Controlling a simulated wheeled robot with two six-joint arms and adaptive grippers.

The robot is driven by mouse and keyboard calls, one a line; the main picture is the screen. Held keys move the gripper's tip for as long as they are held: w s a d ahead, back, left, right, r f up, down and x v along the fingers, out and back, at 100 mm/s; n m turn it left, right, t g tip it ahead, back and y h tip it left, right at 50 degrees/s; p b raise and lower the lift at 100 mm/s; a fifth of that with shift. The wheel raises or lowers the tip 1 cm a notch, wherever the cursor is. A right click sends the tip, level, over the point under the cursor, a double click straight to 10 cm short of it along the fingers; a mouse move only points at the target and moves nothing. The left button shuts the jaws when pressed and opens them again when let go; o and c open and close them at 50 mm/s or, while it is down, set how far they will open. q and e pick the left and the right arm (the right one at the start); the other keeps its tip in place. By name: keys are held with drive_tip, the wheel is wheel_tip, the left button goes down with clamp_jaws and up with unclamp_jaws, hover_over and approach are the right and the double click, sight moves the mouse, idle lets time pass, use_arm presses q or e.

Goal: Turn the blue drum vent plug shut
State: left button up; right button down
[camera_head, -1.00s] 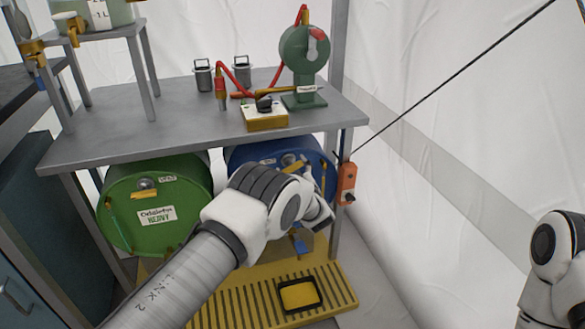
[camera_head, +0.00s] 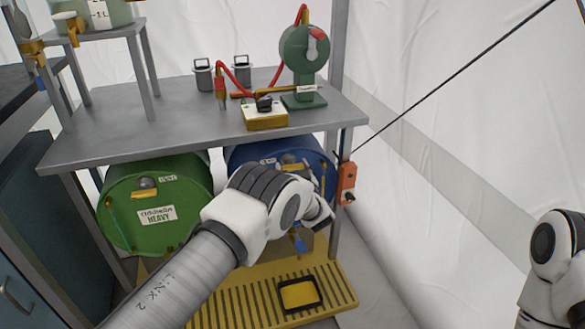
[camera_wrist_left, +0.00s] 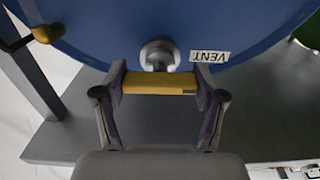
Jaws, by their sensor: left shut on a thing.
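The blue drum (camera_head: 250,157) lies on its side under the grey bench, partly hidden by my left arm. Its vent plug has a yellow bar handle (camera_head: 292,167), which lies about level in the head view. In the left wrist view the yellow bar (camera_wrist_left: 158,83) sits below a round metal boss (camera_wrist_left: 159,56), beside a label reading VENT (camera_wrist_left: 209,56). My left gripper (camera_wrist_left: 160,84) has a finger at each end of the bar and is shut on it. My right gripper is out of view.
A green drum (camera_head: 180,170) lies to the left. The bench top (camera_head: 180,118) is just above the drums, with a bench leg at right carrying an orange box (camera_head: 347,182). A yellow slatted tray (camera_head: 330,300) is below. The floor at right is clear.

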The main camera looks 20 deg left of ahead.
use_arm(q)
drive_tip(key=o, duration=1.2)
drive_tip(key=shift+c, duration=0.2)
drive_tip(key=v, duration=0.7)
drive_tip(key=shift+s+d, duration=0.15)
drive_tip(key=shift+s, duration=0.1)
